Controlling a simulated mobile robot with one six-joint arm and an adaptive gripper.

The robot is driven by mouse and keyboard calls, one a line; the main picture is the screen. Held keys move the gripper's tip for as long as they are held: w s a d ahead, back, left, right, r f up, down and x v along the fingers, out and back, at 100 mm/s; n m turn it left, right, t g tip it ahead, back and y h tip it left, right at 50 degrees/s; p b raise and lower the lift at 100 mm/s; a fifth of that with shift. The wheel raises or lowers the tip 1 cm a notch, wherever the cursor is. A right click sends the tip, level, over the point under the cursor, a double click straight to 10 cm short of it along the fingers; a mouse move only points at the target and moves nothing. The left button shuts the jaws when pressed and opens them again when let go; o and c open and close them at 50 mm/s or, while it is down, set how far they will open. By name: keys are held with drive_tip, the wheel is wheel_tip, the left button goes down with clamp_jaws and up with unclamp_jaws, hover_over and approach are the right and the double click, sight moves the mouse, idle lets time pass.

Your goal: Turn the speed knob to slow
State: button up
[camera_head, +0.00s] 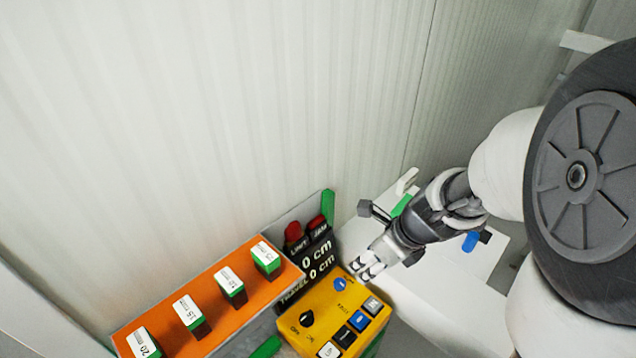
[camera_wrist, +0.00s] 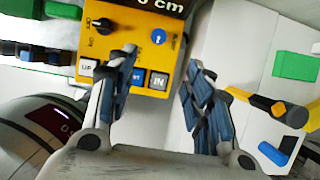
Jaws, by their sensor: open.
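A yellow control panel (camera_head: 328,318) carries a round blue knob (camera_head: 340,284) and a black knob (camera_head: 307,318). The lettering by the blue knob is too small to read, so I cannot tell for sure which is the speed knob. My gripper (camera_head: 368,264) is open and empty, just above and to the right of the blue knob in the head view. In the wrist view, the blue knob (camera_wrist: 158,36) shows between and beyond my open fingers (camera_wrist: 148,72), apart from them. The black knob (camera_wrist: 103,25) lies left of the left finger.
Push buttons (camera_head: 358,320) sit on the panel near the knobs. A black display (camera_head: 318,262) reading in cm stands behind it. A white surface (camera_head: 410,290) lies to the right, below my arm.

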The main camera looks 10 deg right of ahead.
sight(341, 283)
drive_tip(key=b+x, duration=0.4)
drive_tip(key=x, duration=0.4)
drive_tip(key=b+x, duration=0.4)
drive_tip(key=x, duration=0.5)
drive_tip(key=shift+s+f+b, duration=0.1)
drive_tip(key=shift+s+b, duration=0.15)
drive_tip(key=shift+b, duration=0.15)
drive_tip(key=shift+c, duration=0.3)
drive_tip(key=c, duration=1)
